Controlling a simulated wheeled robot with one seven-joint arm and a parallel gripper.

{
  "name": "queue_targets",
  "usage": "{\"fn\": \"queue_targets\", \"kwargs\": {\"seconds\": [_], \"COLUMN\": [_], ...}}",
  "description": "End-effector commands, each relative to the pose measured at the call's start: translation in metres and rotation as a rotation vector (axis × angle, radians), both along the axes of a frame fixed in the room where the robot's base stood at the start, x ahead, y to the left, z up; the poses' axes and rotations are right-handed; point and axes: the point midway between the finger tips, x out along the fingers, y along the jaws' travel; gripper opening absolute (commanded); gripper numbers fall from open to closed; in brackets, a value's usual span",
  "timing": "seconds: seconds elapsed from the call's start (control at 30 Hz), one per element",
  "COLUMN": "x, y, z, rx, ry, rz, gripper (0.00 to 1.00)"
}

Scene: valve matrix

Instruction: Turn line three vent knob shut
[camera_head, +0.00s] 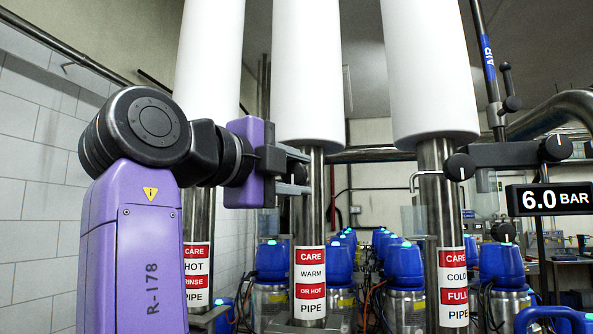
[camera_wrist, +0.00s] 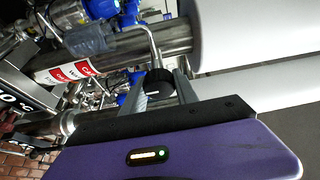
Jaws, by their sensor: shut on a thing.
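My gripper (camera_head: 300,173) reaches right from the purple wrist to the middle steel pipe (camera_head: 313,215) in the head view. In the wrist view my gripper (camera_wrist: 162,88) is shut on a dark round knob (camera_wrist: 158,78), with a finger on either side of it. A short pale mark shows on the knob's face.
A knob (camera_head: 459,167) sits at the right pipe (camera_head: 436,207), and another knob (camera_head: 556,148) is farther right, above a "6.0 BAR" display (camera_head: 549,200). A white-tiled wall (camera_head: 40,150) is on the left. Several blue-topped units (camera_head: 404,266) stand behind the pipes.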

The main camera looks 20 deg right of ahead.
Motion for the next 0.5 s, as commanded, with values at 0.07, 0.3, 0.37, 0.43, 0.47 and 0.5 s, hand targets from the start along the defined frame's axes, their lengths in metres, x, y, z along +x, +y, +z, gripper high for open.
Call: {"fn": "queue_targets", "kwargs": {"seconds": [0.07,0.3,0.37,0.43,0.47,0.5], "x": [-0.0001,0.0000,0.0000,0.0000,0.0000,0.0000], "y": [0.0001,-0.0001,-0.0001,-0.0001,-0.0001,-0.0002], "z": [-0.0007,-0.0016,-0.0017,-0.0017,-0.0018,-0.0018], "rx": [0.014,0.028,0.028,0.028,0.028,0.028], "ry": [-0.007,-0.017,-0.017,-0.017,-0.017,-0.017], "rz": [0.000,0.000,0.000,0.000,0.000,0.000], "gripper": [0.00,0.00,0.00,0.00,0.00,0.00]}}
